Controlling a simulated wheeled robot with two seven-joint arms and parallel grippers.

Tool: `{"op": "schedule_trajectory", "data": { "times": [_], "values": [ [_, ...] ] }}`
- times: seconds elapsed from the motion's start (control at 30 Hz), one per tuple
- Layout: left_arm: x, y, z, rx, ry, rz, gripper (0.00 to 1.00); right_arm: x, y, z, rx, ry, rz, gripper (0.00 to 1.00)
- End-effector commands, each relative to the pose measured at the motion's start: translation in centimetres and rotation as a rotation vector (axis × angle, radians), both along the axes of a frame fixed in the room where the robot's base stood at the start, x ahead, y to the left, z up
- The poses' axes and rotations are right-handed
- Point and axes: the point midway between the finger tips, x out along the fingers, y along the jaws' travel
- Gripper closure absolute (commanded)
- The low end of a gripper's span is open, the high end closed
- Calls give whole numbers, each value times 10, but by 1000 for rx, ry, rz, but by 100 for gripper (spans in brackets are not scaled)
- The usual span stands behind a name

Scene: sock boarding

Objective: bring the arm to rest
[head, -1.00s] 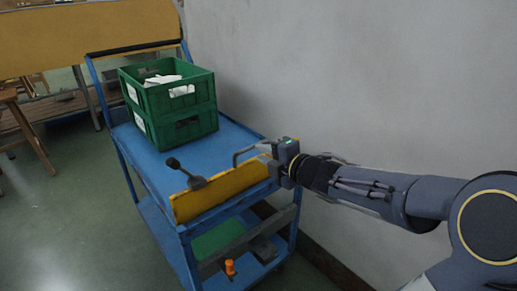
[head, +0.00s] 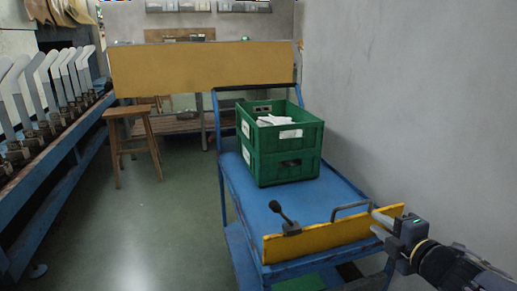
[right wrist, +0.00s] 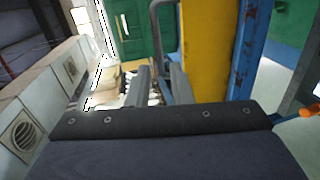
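My right gripper (head: 376,224) is at the lower right of the head view, at the right end of the cart's yellow board and close to the grey handle. I cannot tell whether a finger touches the board or handle. Much of my right arm is cut off by the frame's edge. My left gripper is not in view.
A blue cart (head: 262,212) carries stacked green crates (head: 283,165) with white cloth inside. Its yellow board (head: 325,238), grey handle (head: 350,207) and black lever (head: 280,212) are near my arm. A grey wall (head: 420,120) borders the right. Green floor (head: 170,230) is open at left.

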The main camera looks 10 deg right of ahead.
Motion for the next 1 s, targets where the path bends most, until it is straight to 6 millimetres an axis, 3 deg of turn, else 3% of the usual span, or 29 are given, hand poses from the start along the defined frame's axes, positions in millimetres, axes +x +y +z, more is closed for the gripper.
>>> {"op": "schedule_trajectory", "data": {
  "times": [0.17,0.27,0.43,0.7,0.8,1.0],
  "values": [
    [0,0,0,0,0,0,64,-22,-10,1,325,73,-273,80],
    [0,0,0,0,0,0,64,-55,-3,-19,665,194,-490,80],
    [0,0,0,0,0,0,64,-115,44,-64,1145,467,-740,80],
    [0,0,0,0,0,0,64,-186,123,-97,1511,849,-918,80],
    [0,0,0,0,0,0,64,-210,150,-101,1591,987,-960,80],
    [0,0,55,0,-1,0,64,-209,149,-47,1590,987,-965,80]
  ]
}}
